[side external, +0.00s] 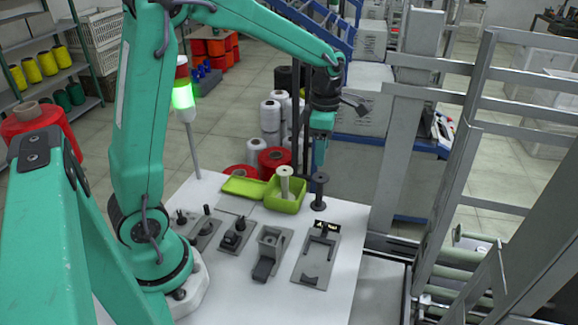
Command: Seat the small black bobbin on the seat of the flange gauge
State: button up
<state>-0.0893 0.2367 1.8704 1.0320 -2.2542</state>
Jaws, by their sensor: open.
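The small black bobbin (319,192) stands upright on the white table, near its back edge and to the right of the green bin. My gripper (320,158) is open and empty, pointing down just above the bobbin. From this side its fingers overlap, and a small gap seems to show between their tips and the bobbin's top. A flat grey fixture (302,270) with a dark cradle and a black-and-white label lies in front of the bobbin. It may be the flange gauge, but I cannot tell for certain. No bobbin sits on it.
A green bin (292,204) holding a cream bobbin (285,180) stands close left of the black bobbin. Its green lid (245,187) lies beside it. Other grey fixtures (271,243) stand along the table to the left. The table's front right (345,262) is clear.

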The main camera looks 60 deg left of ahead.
aim_at(321, 177)
jog(key=shift+f, duration=0.2)
jog(key=shift+f, duration=3.65)
jog(key=c, duration=0.6)
jog(key=shift+r, duration=0.2)
jog(key=shift+r, duration=2.35)
